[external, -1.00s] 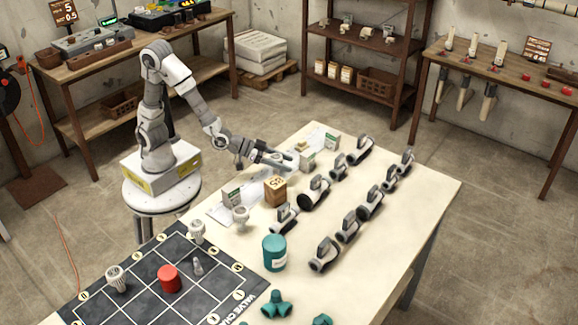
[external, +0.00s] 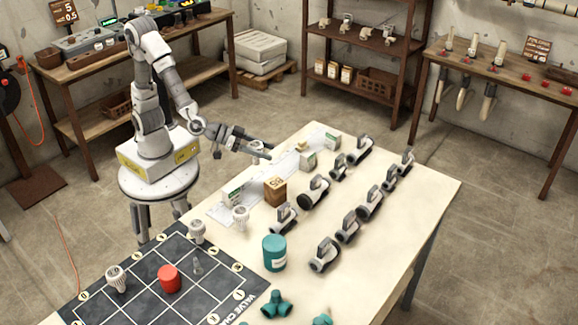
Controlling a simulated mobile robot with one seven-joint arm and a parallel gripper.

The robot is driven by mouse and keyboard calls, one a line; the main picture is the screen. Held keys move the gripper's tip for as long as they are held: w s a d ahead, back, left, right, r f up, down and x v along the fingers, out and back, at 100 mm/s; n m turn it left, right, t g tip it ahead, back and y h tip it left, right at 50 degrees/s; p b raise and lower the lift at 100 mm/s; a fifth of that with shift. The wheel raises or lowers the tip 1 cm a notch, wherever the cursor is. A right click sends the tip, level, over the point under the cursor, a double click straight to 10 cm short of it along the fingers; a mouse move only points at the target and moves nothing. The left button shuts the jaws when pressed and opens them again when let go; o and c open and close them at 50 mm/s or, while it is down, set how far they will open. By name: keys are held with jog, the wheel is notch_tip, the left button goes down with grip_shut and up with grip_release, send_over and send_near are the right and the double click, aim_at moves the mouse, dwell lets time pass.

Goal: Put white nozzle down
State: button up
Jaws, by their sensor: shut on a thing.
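My gripper (external: 262,150) is at the end of my arm, raised above the far left edge of the table. It is shut on a small pale thing at its fingertips, which looks like the white nozzle (external: 257,145); the fingers partly hide it and its shape is hard to make out. Other white ribbed fittings stand upright: one (external: 241,217) on the table's left side, one (external: 197,232) at the dark grid mat's (external: 140,312) back edge, and one (external: 116,279) on the mat's left part.
A teal canister (external: 274,253), a wooden block (external: 275,190), small boxes (external: 307,161) and several grey-white valve fittings (external: 314,191) occupy the table. The table's right strip is clear.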

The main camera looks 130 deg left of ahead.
jog(key=w+d+r+m+h+p, duration=0.1)
jog(key=w+d+r+p, duration=0.4)
jog(key=d, duration=0.5)
jog(key=w+d+r+t+p, duration=0.15)
jog(key=w+d+p, duration=0.25)
jog(key=w+d, duration=0.5)
jog(key=w+d+r+m+h+p, duration=0.1)
jog(key=w+d+r+p, duration=0.35)
jog(key=d, duration=0.75)
jog(key=b, duration=0.2)
send_over(285, 244)
notch_tip(285, 244, down, 7)
jog(key=shift+d+f+b, duration=0.1)
jog(key=shift+f+b, duration=0.35)
jog(key=shift+f, duration=1.4)
jog(key=shift+f, duration=0.2)
jog(key=o, duration=1.3)
jog(key=shift+o, duration=0.2)
